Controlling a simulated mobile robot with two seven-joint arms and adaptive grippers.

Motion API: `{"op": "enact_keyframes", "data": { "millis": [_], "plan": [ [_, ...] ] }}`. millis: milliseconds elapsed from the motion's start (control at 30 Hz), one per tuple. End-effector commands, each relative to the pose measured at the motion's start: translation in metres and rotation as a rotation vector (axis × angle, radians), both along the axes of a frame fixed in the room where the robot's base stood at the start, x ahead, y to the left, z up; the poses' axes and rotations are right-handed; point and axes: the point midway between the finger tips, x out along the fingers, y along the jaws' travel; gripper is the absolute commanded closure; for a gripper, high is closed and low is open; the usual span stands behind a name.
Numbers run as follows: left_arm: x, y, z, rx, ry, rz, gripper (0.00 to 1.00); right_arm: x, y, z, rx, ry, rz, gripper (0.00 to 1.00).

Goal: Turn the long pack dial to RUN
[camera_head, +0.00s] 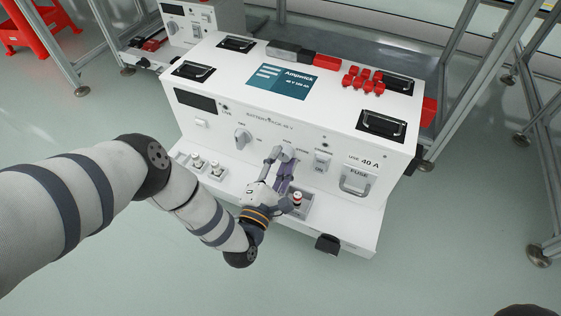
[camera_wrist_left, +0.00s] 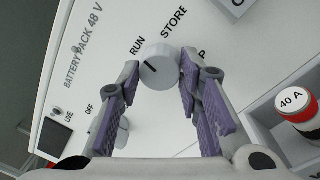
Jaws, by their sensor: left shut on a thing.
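The white pack dial (camera_wrist_left: 158,68) sits on the sloped front of the battery pack (camera_head: 210,55), under the RUN and STORE labels; a third label is partly hidden. In the left wrist view its dark mark is on the left side, toward RUN (camera_wrist_left: 138,45). My left gripper (camera_head: 284,158) is shut on this dial, with one purple-padded finger on each side. In the head view the fingers partly cover the dial (camera_head: 288,149).
Another dial (camera_head: 242,138) marked OFF is left of my gripper. A switch (camera_head: 321,162) and a fuse handle (camera_head: 356,182) are to the right. A red-and-white 40 A fuse (camera_head: 297,199) stands on the ledge close to my gripper. Red caps (camera_head: 362,79) lie on top.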

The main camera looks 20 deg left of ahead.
Motion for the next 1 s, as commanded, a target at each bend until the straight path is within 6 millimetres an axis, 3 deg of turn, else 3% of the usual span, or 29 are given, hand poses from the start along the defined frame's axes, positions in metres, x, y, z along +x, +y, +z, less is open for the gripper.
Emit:
{"op": "enact_keyframes", "data": {
  "millis": [400,900,933,1000],
  "plan": [
    [-0.0009,-0.0012,-0.0009,-0.153,0.008,-0.003,0.95,-0.0009,0.0,-0.0028,0.001,0.006,0.001,0.6],
    [-0.001,-0.0017,-0.0005,-0.17,0.009,-0.004,0.95,-0.0007,0.0001,-0.0032,0.001,0.006,0.001,0.6],
    [-0.001,-0.0018,-0.0006,-0.17,0.009,-0.004,0.65,-0.0007,0.0001,-0.0032,0.001,0.006,0.001,0.6],
    [-0.001,-0.0017,-0.0006,-0.17,0.008,-0.003,0.49,-0.0007,0.0001,-0.0032,0.001,0.005,0.001,0.6]
  ]
}}
